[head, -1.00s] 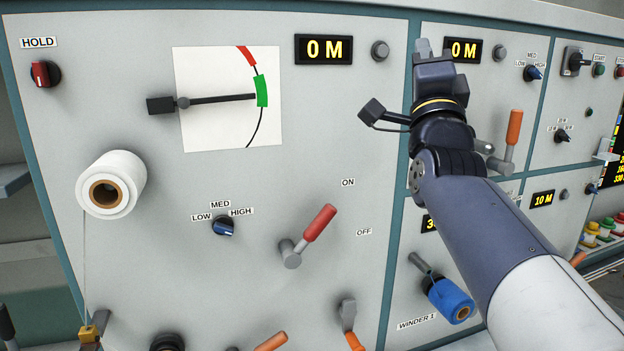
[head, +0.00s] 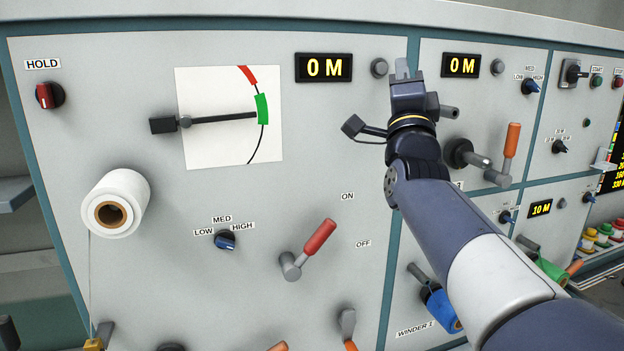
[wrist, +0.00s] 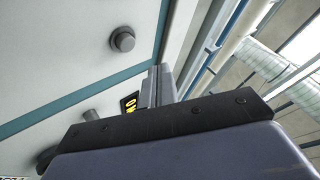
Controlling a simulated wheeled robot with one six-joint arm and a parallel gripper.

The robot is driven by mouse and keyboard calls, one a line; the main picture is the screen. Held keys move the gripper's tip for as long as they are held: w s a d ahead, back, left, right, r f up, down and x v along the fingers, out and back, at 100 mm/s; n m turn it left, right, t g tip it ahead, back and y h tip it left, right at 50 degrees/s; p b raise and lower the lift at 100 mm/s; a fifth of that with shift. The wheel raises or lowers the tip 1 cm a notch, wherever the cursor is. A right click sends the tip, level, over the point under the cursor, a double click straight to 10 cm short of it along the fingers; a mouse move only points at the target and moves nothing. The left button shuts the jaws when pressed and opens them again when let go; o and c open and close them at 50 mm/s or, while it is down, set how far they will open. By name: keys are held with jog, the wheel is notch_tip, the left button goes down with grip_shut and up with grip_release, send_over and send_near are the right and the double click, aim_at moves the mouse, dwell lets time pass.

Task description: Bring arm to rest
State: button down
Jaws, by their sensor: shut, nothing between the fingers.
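My gripper (head: 402,68) is raised in front of the panel, near its upper edge, between the two "0 M" displays in the head view. Its fingers point up and are shut with nothing between them. In the wrist view the closed fingers (wrist: 158,85) stand up in front of the panel's top edge. A grey round button (wrist: 122,39) shows to their left there, apart from them. My forearm comes in from the lower right and hides part of the panel behind it.
The panel carries a red-handled lever (head: 319,237), an orange-handled lever (head: 511,140) just right of my wrist, a white tape roll (head: 120,203), a gauge (head: 228,117) and a blue roll (head: 443,310). The panel's left half is clear of my arm.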

jog(key=b, duration=0.2)
jog(key=shift+f+b, duration=0.3)
jog(key=shift+f, duration=0.1)
jog(key=r+p, duration=0.1)
jog(key=p, duration=0.3)
jog(key=shift+s+p, duration=0.1)
jog(key=shift+p, duration=0.3)
